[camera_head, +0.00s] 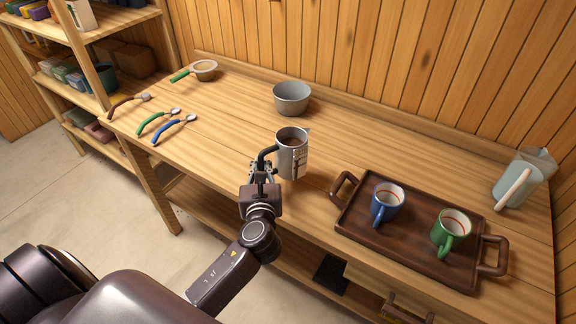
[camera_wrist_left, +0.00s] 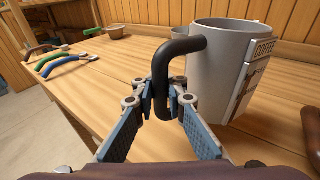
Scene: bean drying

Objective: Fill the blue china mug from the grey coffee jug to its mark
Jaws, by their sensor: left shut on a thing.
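The grey coffee jug (camera_head: 292,157) is upright at the middle of the bench, with dark liquid inside. Its label reads COFFEE in the left wrist view (camera_wrist_left: 222,75). My left gripper (camera_head: 264,168) is shut on the jug's black handle (camera_wrist_left: 163,85). I cannot tell whether the jug's base touches the bench. The blue china mug (camera_head: 386,205) stands upright on the dark wooden tray (camera_head: 417,253), right of the jug. A reddish line runs around its pale inside, and no coffee shows in it. My right gripper is not in view.
A green mug (camera_head: 451,232) with a similar inner line shares the tray. A grey bowl (camera_head: 291,98) stands behind the jug. A clear pitcher (camera_head: 517,180) stands far right. Bench between jug and tray is clear.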

